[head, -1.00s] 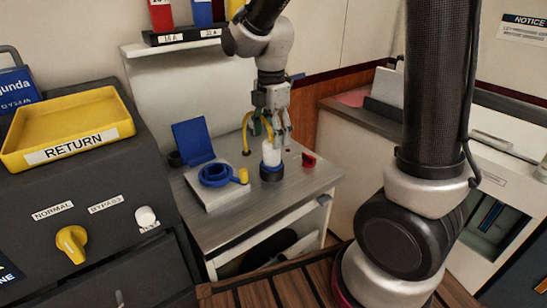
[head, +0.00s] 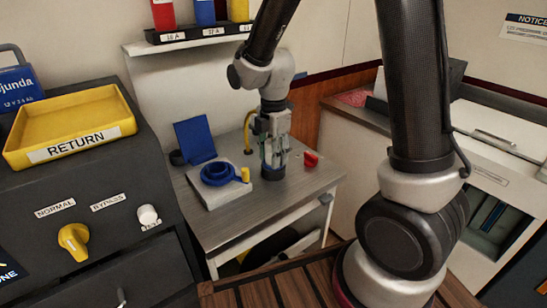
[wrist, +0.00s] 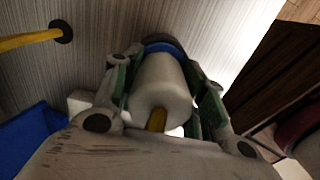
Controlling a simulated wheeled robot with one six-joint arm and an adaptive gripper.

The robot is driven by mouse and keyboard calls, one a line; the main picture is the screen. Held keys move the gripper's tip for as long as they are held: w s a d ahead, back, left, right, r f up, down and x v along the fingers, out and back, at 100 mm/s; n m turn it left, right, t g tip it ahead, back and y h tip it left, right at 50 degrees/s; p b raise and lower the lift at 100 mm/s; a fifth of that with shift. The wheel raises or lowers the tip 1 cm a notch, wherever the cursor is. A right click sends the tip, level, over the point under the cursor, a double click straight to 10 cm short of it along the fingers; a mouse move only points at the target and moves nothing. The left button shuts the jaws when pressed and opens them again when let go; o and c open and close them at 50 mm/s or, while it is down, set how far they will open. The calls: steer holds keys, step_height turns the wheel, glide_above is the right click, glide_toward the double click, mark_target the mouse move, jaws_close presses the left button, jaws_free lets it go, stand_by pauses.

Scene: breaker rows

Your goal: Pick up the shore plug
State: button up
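The shore plug is a white cylinder with a blue ring, a dark base and a yellow stub at its top. It stands on the grey bench; in the head view only its lower blue part (head: 270,173) shows below my gripper (head: 271,160). In the wrist view the plug (wrist: 160,85) sits between the two green-grey fingers of my gripper (wrist: 162,68), which flank its sides closely. Whether both fingers press on it cannot be told. The gripper points down from above.
A blue round socket with an open lid (head: 193,140) on a pale block (head: 222,190) is left of the plug. A small red part (head: 311,159) lies right. A yellow cable (head: 247,130) rises from the bench behind. Bench front (head: 250,220) is clear.

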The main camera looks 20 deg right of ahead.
steer(key=c, duration=0.5)
steer(key=shift+o, duration=0.2)
step_height(320, 180, up, 10)
steer(key=shift+r, duration=0.1)
stand_by(0.6)
